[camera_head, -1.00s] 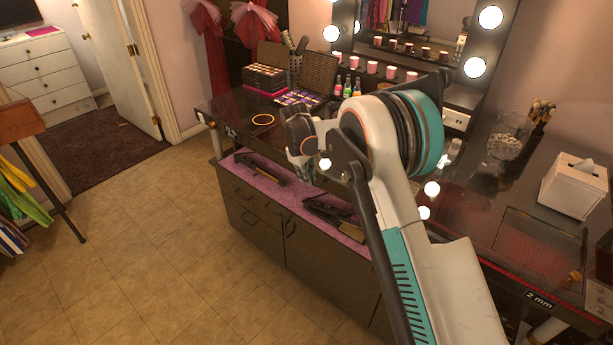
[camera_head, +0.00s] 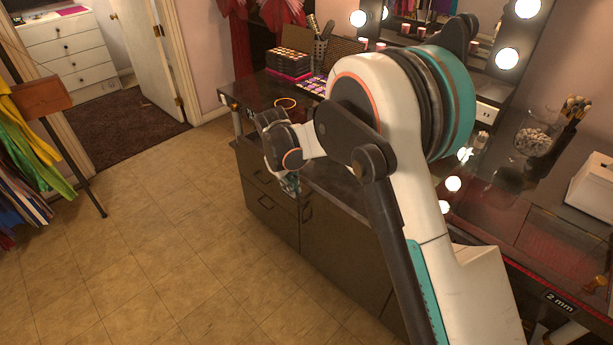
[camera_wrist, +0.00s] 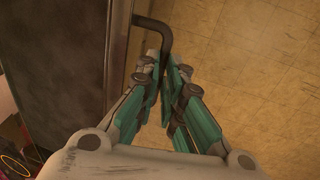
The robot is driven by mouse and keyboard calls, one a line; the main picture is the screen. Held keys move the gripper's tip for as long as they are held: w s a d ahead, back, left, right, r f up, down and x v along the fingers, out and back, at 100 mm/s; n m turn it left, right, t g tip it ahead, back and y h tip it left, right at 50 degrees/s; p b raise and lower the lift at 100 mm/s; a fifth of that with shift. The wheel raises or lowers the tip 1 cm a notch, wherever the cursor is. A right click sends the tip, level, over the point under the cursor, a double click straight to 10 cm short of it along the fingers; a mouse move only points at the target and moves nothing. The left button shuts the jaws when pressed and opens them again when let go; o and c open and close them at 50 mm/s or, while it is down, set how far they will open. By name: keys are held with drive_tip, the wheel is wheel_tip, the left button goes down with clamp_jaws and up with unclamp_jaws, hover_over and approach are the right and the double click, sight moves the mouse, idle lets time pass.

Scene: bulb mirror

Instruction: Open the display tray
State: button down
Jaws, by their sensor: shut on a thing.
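The display tray appears as a dark, framed flat panel (camera_wrist: 65,60) at the left of the wrist view. A dark bent handle (camera_wrist: 165,30) stands out from its edge. My gripper (camera_wrist: 168,75) has its fingers close together around the handle's end; the exact contact is partly hidden by the fingers. In the head view my gripper (camera_head: 291,186) hangs at the front of the dark vanity. The tray's dark surface (camera_head: 332,183) shows to its right, jutting out in front of the tabletop above the cabinet doors. My arm hides much of it.
The cabinet front (camera_head: 335,245) stands below. The tiled floor (camera_head: 165,235) in front is clear. A clothes stand (camera_head: 75,165) is at the left.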

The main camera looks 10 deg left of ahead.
drive_tip(key=s+a, duration=0.2)
drive_tip(key=shift+s, duration=0.35)
drive_tip(key=c, duration=1.7)
unclamp_jaws()
wheel_tip(320, 180, up, 12)
drive_tip(key=s+a, duration=0.1)
drive_tip(key=shift+s+a, duration=0.3)
drive_tip(key=shift+s, duration=0.1)
drive_tip(key=shift+f, duration=0.1)
